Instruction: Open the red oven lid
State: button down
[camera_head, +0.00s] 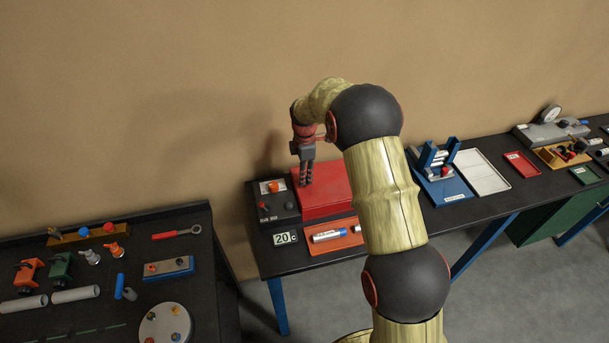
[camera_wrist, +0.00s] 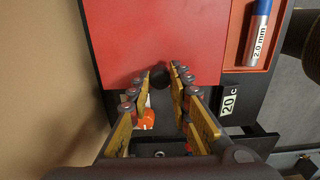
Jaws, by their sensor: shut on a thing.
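The red oven lid (camera_head: 328,188) is a flat red panel on top of the red box on the right-hand bench, and looks closed. It fills the upper middle of the wrist view (camera_wrist: 165,35). My gripper (camera_head: 306,183) points down at the lid's left edge. In the wrist view its two fingers (camera_wrist: 161,74) are closed around a round black knob (camera_wrist: 159,78) at the lid's edge. The knob is hidden by the fingers in the head view.
A dark control box (camera_head: 277,213) with a red switch stands left of the oven. A "20 C" sign (camera_head: 286,239) and an orange tray (camera_head: 351,240) holding a labelled tube (camera_head: 327,236) lie in front. A blue fixture (camera_head: 443,187) stands to the right. The wall is close behind.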

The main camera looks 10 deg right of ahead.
dwell(0.4)
jog(key=d, duration=1.9)
jog(key=shift+d, duration=0.25)
jog(key=shift+r, duration=0.1)
jog(key=c, duration=1.7)
grip_release()
jog(key=shift+o, duration=0.3)
notch_tip(320, 180, up, 12)
